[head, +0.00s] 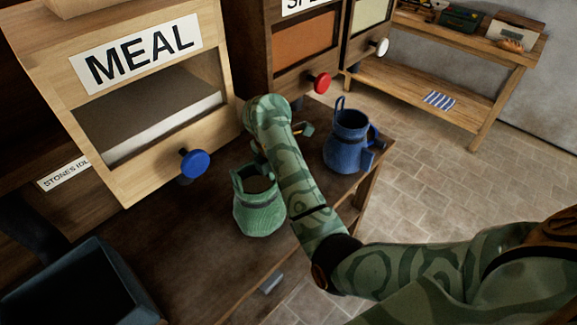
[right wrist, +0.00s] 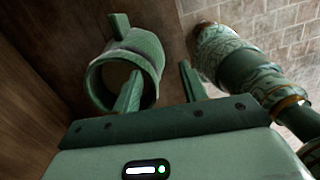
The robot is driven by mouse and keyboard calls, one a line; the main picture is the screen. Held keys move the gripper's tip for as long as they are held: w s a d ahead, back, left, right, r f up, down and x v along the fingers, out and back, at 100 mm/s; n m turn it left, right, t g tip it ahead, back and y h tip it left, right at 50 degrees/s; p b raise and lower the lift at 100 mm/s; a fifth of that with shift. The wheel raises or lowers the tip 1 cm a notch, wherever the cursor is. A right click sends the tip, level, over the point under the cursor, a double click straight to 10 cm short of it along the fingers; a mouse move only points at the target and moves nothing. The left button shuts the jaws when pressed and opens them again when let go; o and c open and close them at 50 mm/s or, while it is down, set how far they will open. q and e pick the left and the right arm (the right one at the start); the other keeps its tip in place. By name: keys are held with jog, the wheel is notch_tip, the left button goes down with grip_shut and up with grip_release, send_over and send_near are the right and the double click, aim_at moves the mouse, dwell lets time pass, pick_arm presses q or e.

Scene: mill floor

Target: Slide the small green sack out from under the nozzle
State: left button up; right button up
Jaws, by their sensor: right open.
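The small green sack (head: 257,213) stands upright and open-topped on the dark bench, in front of the MEAL bin. It also shows in the right wrist view (right wrist: 150,55), its round mouth facing the camera. My right gripper (right wrist: 160,68) is open beside it. One finger overlaps the sack's mouth and the other is out to the right, with the sack's near wall between them in the picture. I cannot tell whether the first finger is inside the mouth. In the head view my right arm hides most of that gripper. No nozzle is clear above the sack. My left gripper is not in view.
A blue sack (head: 348,148) stands at the bench's right end. The MEAL bin (head: 215,60) has a blue knob (head: 195,163); the bin beside it has a red knob (head: 318,82). A dark open box (head: 120,275) is at lower left. A shelf (head: 470,100) stands behind.

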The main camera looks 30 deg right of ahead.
aim_at(272, 200)
jog(key=shift+w+a+f+y+b, duration=0.2)
jog(key=shift+a+f+y+b, duration=0.3)
jog(key=shift+b, duration=0.3)
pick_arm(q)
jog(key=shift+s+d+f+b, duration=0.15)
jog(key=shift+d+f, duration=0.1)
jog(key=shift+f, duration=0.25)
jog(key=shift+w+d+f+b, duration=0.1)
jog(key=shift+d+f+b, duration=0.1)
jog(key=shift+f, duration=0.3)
pick_arm(e)
jog(key=shift+w+a+f, duration=0.1)
jog(key=shift+a, duration=0.5)
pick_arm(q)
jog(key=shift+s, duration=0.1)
pick_arm(e)
jog(key=shift+d, duration=0.1)
notch_tip(272, 200, down, 8)
jog(key=b, duration=0.4)
jog(key=shift+b, duration=0.3)
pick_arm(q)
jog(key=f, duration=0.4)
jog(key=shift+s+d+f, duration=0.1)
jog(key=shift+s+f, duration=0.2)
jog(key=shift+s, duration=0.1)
pick_arm(e)
jog(key=shift+r, duration=0.2)
grip_shut()
